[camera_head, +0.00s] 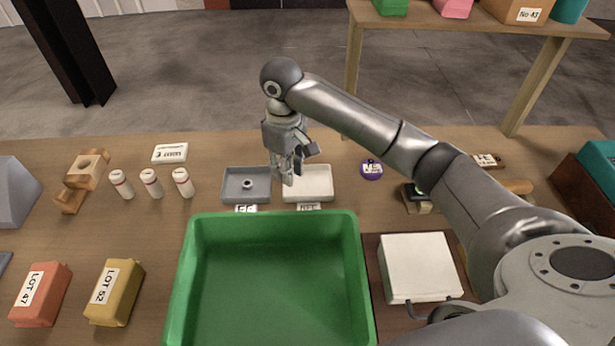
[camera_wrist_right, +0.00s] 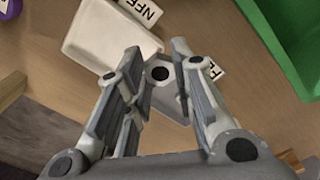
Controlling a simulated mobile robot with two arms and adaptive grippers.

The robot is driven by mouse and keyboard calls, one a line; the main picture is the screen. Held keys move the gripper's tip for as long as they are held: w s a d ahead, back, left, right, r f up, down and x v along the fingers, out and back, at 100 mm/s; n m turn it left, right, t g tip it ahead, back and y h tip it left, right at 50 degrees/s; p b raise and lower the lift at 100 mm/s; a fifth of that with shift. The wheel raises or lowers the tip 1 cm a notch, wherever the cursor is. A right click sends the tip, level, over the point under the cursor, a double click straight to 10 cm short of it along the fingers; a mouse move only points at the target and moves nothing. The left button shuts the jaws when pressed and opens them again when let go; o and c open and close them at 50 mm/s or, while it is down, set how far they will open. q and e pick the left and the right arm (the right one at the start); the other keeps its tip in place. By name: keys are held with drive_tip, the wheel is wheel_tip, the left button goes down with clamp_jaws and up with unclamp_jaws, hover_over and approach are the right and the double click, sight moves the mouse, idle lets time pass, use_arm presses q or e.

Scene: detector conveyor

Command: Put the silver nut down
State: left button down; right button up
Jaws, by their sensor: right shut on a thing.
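My right gripper (camera_head: 287,177) points down near the left part of the white tray (camera_head: 318,184), beside the grey tray (camera_head: 232,197). In the wrist view the right gripper (camera_wrist_right: 158,58) has its fingers on both sides of the silver nut (camera_wrist_right: 149,69), whose dark hole faces the camera. The held nut is hard to make out in the head view. Another small grey ring-like piece (camera_head: 249,184) lies in the grey tray. The white tray also shows in the wrist view (camera_wrist_right: 90,38); it looks empty where visible. My left gripper is not in view.
A large green bin (camera_head: 190,285) stands in front of the trays. White bottles (camera_head: 150,182) stand to the left, with a wooden stand (camera_head: 85,170). A purple disc (camera_head: 371,170) lies right of the white tray. A white box (camera_head: 418,267) sits right of the bin.

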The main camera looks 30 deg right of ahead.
drive_tip(key=p, duration=0.1)
hover_over(308, 185)
drive_tip(key=a, duration=0.1)
drive_tip(key=f, duration=0.5)
drive_tip(key=shift+s+a+f, duration=0.15)
drive_tip(key=shift+s, duration=0.2)
drive_tip(key=shift+w+d+f, duration=0.2)
drive_tip(key=shift+d+f, duration=0.1)
drive_tip(key=shift+f, duration=0.25)
drive_tip(key=f, duration=0.3)
drive_tip(key=shift+w+d+f+p, duration=0.1)
drive_tip(key=shift+d+p, duration=0.2)
drive_tip(key=shift+d, duration=0.05)
drive_tip(key=shift+f, duration=0.4)
drive_tip(key=o, duration=1)
drive_tip(key=shift+f, duration=0.1)
drive_tip(key=shift+c, duration=0.2)
wheel_tip(308, 185, up, 12)
drive_tip(key=b, duration=0.1)
drive_tip(key=shift+r, duration=0.2)
